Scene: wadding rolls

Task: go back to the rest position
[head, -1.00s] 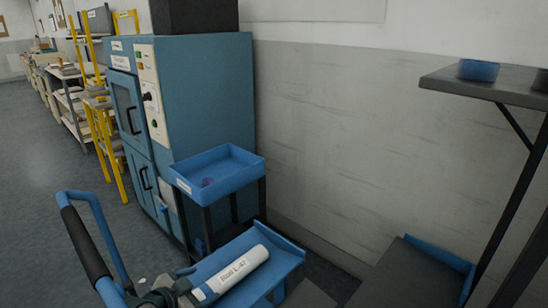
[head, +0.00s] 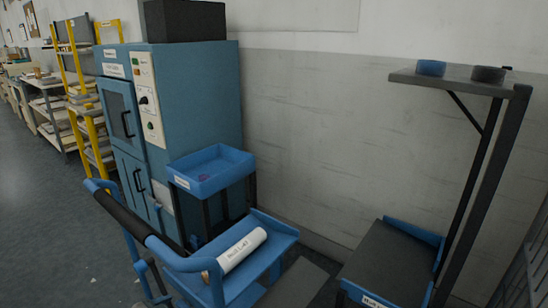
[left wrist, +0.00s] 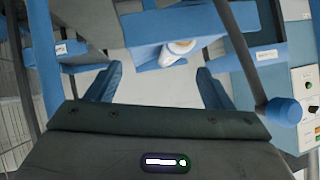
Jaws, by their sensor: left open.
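A white labelled roll (head: 242,250) lies on the blue tray of a cart (head: 283,237) in the head view. Its round end (left wrist: 180,48) also shows in the left wrist view, beyond the fingers and at the edge of a blue surface. My left gripper (left wrist: 158,88) shows in the left wrist view with its two blue fingers spread wide and nothing between them. It is apart from the roll. I cannot make out the left gripper in the head view. My right gripper is in neither view.
The cart's black handle (head: 120,213) is in front. A blue bin (head: 212,172) stands before a blue cabinet (head: 200,95). On the right are a dark shelf (head: 450,80) with two small round items and a low dark-topped stand (head: 390,262). Open floor (head: 45,220) is at the left.

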